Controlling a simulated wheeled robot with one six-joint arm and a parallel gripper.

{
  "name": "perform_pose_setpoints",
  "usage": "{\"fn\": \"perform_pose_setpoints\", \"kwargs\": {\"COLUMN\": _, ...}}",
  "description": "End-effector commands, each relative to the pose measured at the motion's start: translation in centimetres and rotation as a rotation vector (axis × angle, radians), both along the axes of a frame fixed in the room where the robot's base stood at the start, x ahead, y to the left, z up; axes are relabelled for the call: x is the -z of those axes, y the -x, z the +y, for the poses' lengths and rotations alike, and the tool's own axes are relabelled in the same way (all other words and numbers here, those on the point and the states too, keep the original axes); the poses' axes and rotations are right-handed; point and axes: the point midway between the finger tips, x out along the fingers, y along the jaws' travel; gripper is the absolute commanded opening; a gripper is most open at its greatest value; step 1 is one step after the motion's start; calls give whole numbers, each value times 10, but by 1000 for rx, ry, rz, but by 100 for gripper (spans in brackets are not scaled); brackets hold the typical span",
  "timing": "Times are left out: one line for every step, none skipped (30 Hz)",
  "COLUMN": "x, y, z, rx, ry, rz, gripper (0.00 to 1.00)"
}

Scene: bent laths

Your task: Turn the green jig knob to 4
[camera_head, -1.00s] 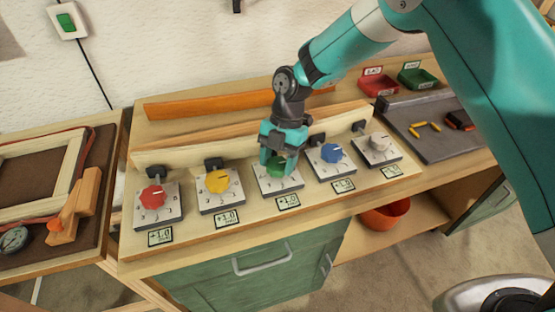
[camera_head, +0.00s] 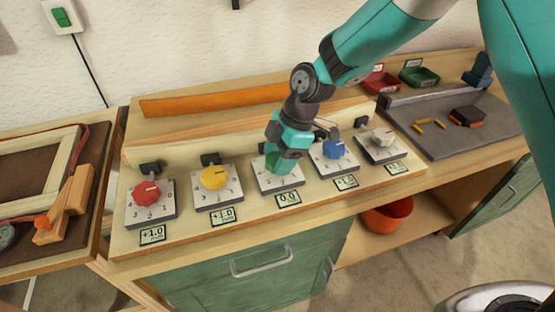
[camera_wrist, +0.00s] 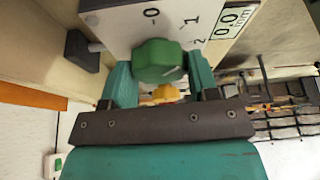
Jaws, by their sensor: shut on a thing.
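The green knob (camera_wrist: 158,60) sits on a white dial plate (camera_wrist: 130,22) with the marks 0, 1 and 2 in sight in the wrist view. My gripper (camera_wrist: 160,76) is shut on the knob, one teal finger on each side. I cannot clearly tell which mark the knob points to. In the head view my gripper (camera_head: 284,160) covers most of the green knob. The small display (camera_head: 288,198) in front of this plate reads 0.0, and it also shows in the wrist view (camera_wrist: 234,22).
A red knob (camera_head: 146,194) and a yellow knob (camera_head: 215,177) stand to the left. A blue knob (camera_head: 335,149) close by and a white knob (camera_head: 383,137) stand to the right. A pale lath (camera_head: 185,146) runs behind the plates.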

Motion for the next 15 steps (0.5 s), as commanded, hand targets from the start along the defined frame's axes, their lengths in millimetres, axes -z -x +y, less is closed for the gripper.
{"fn": "perform_pose_setpoints", "kwargs": {"x": 1, "y": 0, "z": -1, "rx": 46, "ry": 1, "rz": -3, "gripper": 31}}
{"fn": "perform_pose_setpoints", "kwargs": {"x": 1, "y": 0, "z": -1, "rx": 75, "ry": 0, "rz": -3, "gripper": 31}}
{"fn": "perform_pose_setpoints", "kwargs": {"x": 1, "y": 0, "z": -1, "rx": 112, "ry": 0, "rz": -4, "gripper": 31}}
{"fn": "perform_pose_setpoints", "kwargs": {"x": 1, "y": 0, "z": 0, "rx": 141, "ry": -1, "rz": -3, "gripper": 31}}
{"fn": "perform_pose_setpoints", "kwargs": {"x": 1, "y": 0, "z": -1, "rx": 169, "ry": 0, "rz": -3, "gripper": 31}}
{"fn": "perform_pose_setpoints", "kwargs": {"x": 1, "y": 0, "z": -1, "rx": 207, "ry": 0, "rz": -4, "gripper": 31}}
{"fn": "perform_pose_setpoints", "kwargs": {"x": 1, "y": 0, "z": -1, "rx": 236, "ry": 0, "rz": -4, "gripper": 31}}
{"fn": "perform_pose_setpoints", "kwargs": {"x": 0, "y": 0, "z": -1, "rx": 263, "ry": 0, "rz": -3, "gripper": 31}}
{"fn": "perform_pose_setpoints", "kwargs": {"x": 1, "y": 1, "z": 0, "rx": 301, "ry": 0, "rz": -4, "gripper": 31}}
{"fn": "perform_pose_setpoints", "kwargs": {"x": 1, "y": 1, "z": -1, "rx": 330, "ry": 1, "rz": -3, "gripper": 31}}
{"fn": "perform_pose_setpoints", "kwargs": {"x": 0, "y": 1, "z": 0, "rx": 359, "ry": 0, "rz": -4, "gripper": 31}}
{"fn": "perform_pose_setpoints", "kwargs": {"x": 0, "y": 1, "z": 0, "rx": 397, "ry": 0, "rz": -3, "gripper": 31}}
{"fn": "perform_pose_setpoints", "kwargs": {"x": 0, "y": 1, "z": 0, "rx": 425, "ry": 0, "rz": -4, "gripper": 31}}
{"fn": "perform_pose_setpoints", "kwargs": {"x": 0, "y": 1, "z": 0, "rx": 453, "ry": 0, "rz": -5, "gripper": 31}}
{"fn": "perform_pose_setpoints", "kwargs": {"x": 0, "y": 1, "z": 0, "rx": 492, "ry": 0, "rz": -3, "gripper": 31}}
